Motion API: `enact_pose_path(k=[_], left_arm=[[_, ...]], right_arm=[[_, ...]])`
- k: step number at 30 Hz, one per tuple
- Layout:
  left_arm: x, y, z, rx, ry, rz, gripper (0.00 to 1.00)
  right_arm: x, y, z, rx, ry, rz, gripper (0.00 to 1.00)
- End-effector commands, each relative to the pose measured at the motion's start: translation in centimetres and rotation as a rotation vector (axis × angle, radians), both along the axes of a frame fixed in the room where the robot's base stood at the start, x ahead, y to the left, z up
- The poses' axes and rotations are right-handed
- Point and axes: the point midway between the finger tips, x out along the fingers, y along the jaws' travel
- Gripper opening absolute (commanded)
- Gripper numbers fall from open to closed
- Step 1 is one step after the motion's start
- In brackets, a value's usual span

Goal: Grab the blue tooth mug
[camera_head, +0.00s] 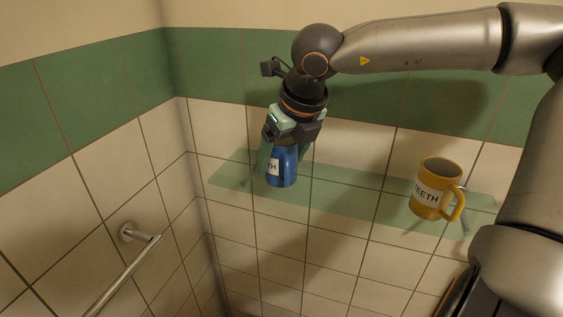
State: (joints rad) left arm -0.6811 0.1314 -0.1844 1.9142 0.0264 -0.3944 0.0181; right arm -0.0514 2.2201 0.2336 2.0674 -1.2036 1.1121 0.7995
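The blue tooth mug (282,171) is on or just above the left part of the glass shelf (340,197); I cannot tell whether it touches the glass. It has a white label with dark letters, partly hidden. My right gripper (283,155) comes from above and points down over the mug. Its fingers reach down on the mug's left and right sides, and the hand hides the mug's rim. I cannot tell whether the fingers press on the mug. My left gripper is not in view.
A yellow mug (434,188) labelled "TEETH" stands on the right part of the shelf, its handle to the right. A metal grab rail (128,269) is fixed to the left tiled wall. The shelf between the mugs is clear.

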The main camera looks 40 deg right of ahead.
Motion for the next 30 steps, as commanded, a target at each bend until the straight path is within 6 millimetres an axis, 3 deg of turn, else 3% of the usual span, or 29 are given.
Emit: enact_pose_path(k=[2, 20, 30], left_arm=[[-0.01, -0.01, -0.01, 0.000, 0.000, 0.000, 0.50], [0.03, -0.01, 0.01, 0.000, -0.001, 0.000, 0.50], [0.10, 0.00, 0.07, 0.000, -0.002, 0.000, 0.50]], right_arm=[[0.01, 0.00, 0.04, 0.000, -0.001, 0.000, 0.75], [0.02, 0.00, 0.08, 0.000, -0.001, 0.000, 0.08], [0.07, -0.01, 0.41, -0.002, -0.004, 0.000, 0.05]])
